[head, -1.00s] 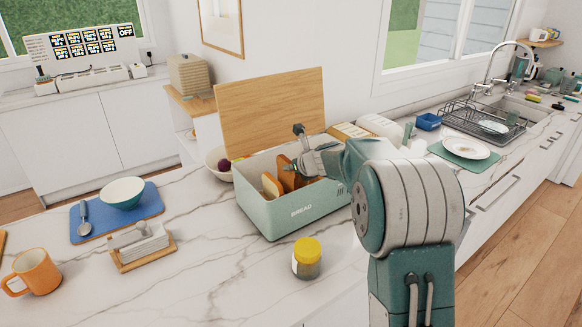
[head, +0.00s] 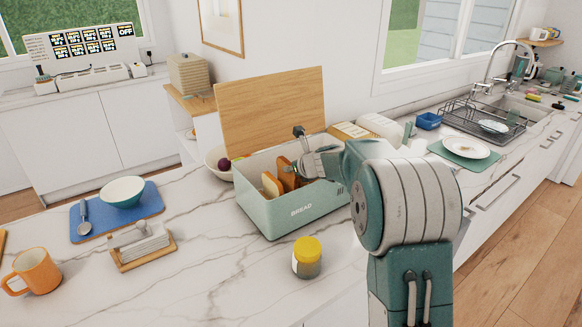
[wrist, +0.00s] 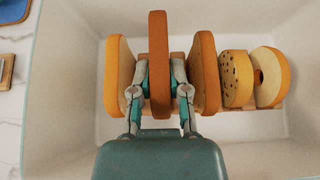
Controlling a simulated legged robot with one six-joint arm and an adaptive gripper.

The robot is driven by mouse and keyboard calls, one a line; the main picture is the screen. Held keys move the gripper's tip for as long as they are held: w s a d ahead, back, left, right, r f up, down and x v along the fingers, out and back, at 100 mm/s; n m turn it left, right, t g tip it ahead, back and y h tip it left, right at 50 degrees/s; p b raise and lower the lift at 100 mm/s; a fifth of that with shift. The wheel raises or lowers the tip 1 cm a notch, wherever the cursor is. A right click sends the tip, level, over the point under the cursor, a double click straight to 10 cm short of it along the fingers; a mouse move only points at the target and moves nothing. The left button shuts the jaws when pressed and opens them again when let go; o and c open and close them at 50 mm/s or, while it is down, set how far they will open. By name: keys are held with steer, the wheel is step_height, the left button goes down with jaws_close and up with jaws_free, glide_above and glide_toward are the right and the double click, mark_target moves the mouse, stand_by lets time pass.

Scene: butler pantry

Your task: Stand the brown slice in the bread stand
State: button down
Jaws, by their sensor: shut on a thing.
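The brown slice (wrist: 158,45) is upright between the two fingers of my gripper (wrist: 160,82) in the wrist view, which is shut on it. The wooden bread stand (wrist: 240,109) shows in part beneath the slices, inside the bread box. The brown slice hides the stand under it, so I cannot tell whether its lower edge touches the stand. In the head view, the brown slice (head: 285,173) stands beside a paler slice (head: 271,184), and my gripper reaches into the box.
The pale green bread box (head: 290,213) has walls around the stand; its wooden lid (head: 270,105) stands upright behind. A yellow-lidded jar (head: 307,258) stands before the box.

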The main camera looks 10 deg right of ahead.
steer(key=shift+f, duration=0.6)
steer(key=c, duration=0.5)
jaws_free()
steer(key=shift+c, duration=0.2)
steer(key=shift+f, duration=0.1)
steer(key=shift+s, duration=0.1)
steer(key=v, duration=1.2)
